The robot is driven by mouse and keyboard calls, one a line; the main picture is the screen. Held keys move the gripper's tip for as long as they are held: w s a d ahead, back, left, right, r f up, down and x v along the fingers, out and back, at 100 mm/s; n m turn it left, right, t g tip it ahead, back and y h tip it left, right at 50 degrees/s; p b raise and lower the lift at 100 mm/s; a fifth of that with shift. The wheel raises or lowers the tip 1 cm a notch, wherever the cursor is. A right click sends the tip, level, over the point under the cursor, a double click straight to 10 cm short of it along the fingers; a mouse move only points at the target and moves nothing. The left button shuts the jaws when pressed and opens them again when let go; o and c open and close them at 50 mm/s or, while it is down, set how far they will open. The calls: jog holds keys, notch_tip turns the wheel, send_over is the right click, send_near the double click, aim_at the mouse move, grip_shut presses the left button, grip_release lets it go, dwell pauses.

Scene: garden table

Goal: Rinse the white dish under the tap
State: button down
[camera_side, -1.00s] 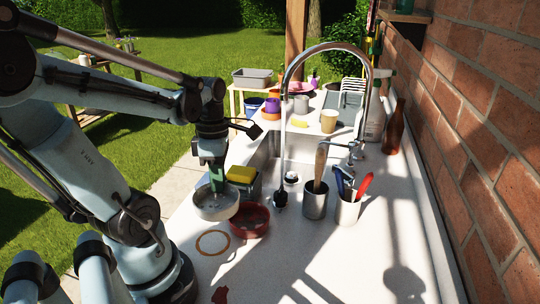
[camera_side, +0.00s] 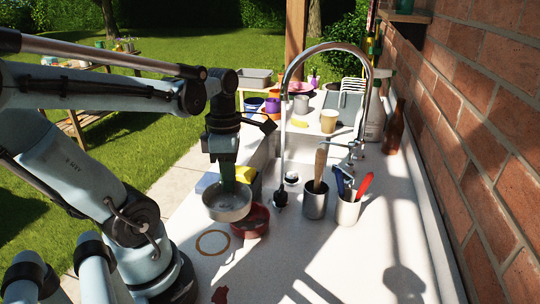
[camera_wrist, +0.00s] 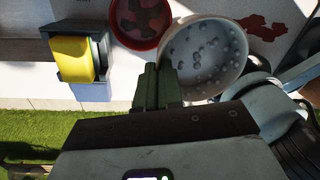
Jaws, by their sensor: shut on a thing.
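The white dish (camera_side: 228,205) is a round bowl held in the air near the red bowl. My gripper (camera_side: 229,178) is shut on its rim. The tap (camera_side: 327,47) is a tall curved chrome spout over the sink (camera_side: 262,155). A thin pale line hangs below its spout end down to a black head; I cannot tell if water runs.
The red bowl (camera_side: 262,222) stands just right of and below the dish. A yellow sponge (camera_wrist: 72,57) sits in a grey holder (camera_wrist: 98,32). A brown bottle (camera_side: 394,130) stands by the brick wall.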

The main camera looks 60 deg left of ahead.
jog(key=w+d+r+m+y, duration=0.1)
jog(key=w+d+r+m, duration=0.3)
jog(key=w+r+m, duration=0.7)
jog(key=w+d+r+m+y, duration=0.1)
jog(key=w+d+r+m, duration=0.45)
jog(key=m, duration=1.05)
jog(key=s+a+f+n+h, duration=0.2)
jog(key=s+a+n, duration=0.1)
jog(key=a+n, duration=0.7)
jog(key=s+a+f+n+h, duration=0.2)
jog(key=a+n, duration=0.6)
jog(key=n, duration=0.3)
jog(key=s+a+f+n+h, duration=0.2)
jog(key=s+a+n+h, duration=0.1)
jog(key=a+n, duration=0.7)
jog(key=w+a+f+n+t+h, duration=0.1)
jog(key=w+a+f+n+t, duration=0.25)
jog(key=f, duration=0.65)
jog(key=w+a+f+n+t+h, duration=0.15)
jog(key=w+f+n, duration=0.3)
jog(key=f, duration=0.45)
jog(key=x, duration=0.7)
jog(key=shift+w+a+t, duration=0.25)
jog(key=shift+w+t, duration=0.1)
jog(key=shift+t, duration=0.05)
